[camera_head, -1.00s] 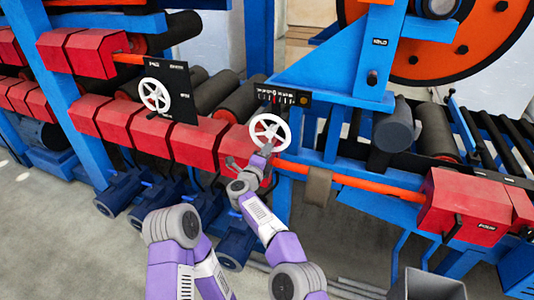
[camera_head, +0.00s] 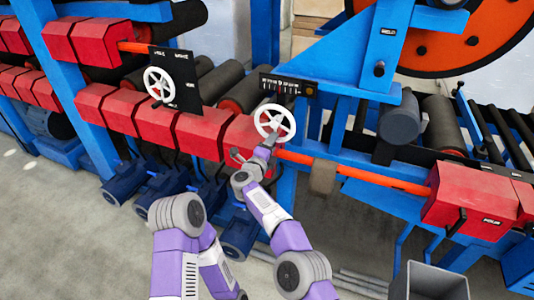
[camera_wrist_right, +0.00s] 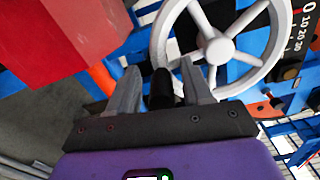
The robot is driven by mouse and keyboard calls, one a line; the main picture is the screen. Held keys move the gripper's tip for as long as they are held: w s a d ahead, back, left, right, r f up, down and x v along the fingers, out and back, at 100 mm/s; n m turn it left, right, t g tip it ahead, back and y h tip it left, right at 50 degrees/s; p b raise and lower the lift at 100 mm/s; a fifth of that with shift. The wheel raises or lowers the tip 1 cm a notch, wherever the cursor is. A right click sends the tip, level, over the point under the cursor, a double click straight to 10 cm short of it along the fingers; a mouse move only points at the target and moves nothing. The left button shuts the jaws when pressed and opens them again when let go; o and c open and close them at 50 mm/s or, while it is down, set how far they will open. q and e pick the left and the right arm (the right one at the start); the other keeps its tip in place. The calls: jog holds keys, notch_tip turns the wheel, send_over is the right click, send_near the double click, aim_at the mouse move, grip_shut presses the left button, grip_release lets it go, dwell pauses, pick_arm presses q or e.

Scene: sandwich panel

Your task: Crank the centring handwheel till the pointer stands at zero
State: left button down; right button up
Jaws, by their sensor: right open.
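The white spoked handwheel (camera_head: 274,122) is mounted below a black scale plate (camera_head: 288,85) with white marks. In the right wrist view the handwheel (camera_wrist_right: 222,48) fills the upper middle, and part of the scale (camera_wrist_right: 300,30) shows numbers 0, 10, 20, 30. A red mark shows by the scale, but the pointer's exact reading cannot be told. My right gripper (camera_head: 267,143) is at the wheel's lower rim. In the wrist view its open fingers (camera_wrist_right: 160,68) stand on either side of a black knob (camera_wrist_right: 162,88), with gaps visible. My left gripper is out of view.
A second white handwheel (camera_head: 158,84) sits on a black panel (camera_head: 186,75) to the left. Red housings (camera_head: 200,135) run just left of my right gripper. An orange bar (camera_head: 380,181) and a blue frame (camera_head: 345,55) lie to the right.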

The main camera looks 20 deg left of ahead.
jog(key=shift+s+b, duration=0.35)
jog(key=shift+s, duration=0.65)
jog(key=shift+s+a+f, duration=0.1)
jog(key=shift+s+a, duration=0.1)
jog(key=shift+s, duration=1.1)
jog(key=shift+s+a, duration=0.15)
jog(key=shift+s, duration=1.1)
